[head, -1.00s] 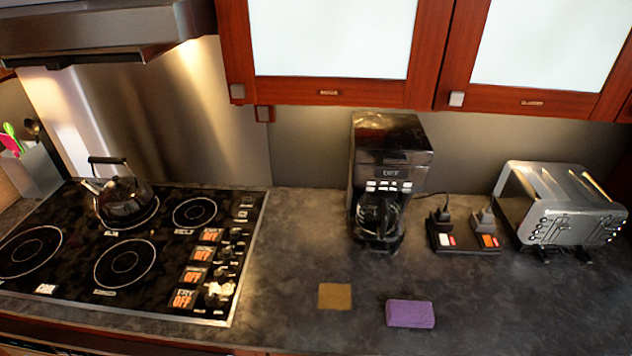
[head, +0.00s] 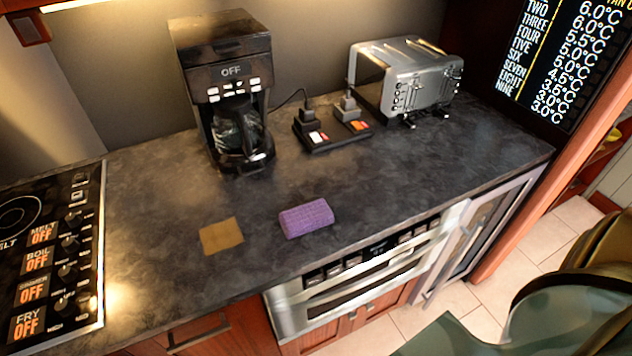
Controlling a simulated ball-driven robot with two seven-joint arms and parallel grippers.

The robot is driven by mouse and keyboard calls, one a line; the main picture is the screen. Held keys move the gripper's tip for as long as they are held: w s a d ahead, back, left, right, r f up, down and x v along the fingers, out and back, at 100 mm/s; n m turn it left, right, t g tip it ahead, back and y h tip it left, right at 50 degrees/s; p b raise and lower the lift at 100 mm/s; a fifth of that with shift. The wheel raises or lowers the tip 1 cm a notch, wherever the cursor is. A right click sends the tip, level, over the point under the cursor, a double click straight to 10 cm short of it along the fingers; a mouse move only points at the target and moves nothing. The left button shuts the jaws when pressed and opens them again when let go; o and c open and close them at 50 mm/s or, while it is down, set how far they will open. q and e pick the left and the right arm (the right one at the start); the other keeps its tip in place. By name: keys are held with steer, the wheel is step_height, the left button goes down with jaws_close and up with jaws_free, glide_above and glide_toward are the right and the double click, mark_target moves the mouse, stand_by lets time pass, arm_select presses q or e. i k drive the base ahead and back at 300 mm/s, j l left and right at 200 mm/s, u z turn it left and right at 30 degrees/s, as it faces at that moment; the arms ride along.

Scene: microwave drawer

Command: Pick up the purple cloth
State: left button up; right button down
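The purple cloth (head: 306,218) is a thick, sponge-like block. It lies flat on the dark countertop (head: 390,185), near the front edge and above the built-in oven. A flat tan square (head: 221,236) lies just to its left, apart from it. Neither of my grippers shows in the head view, and nothing touches the cloth.
A coffee maker (head: 225,95) stands behind the cloth. A socket block with plugs (head: 331,128) and a silver toaster (head: 407,78) stand behind to the right. The stove (head: 62,262) is at left. Below the counter, an oven (head: 365,265) faces front. The counter around the cloth is clear.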

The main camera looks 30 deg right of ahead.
mark_target(305, 219)
steer(key=z, duration=0.9)
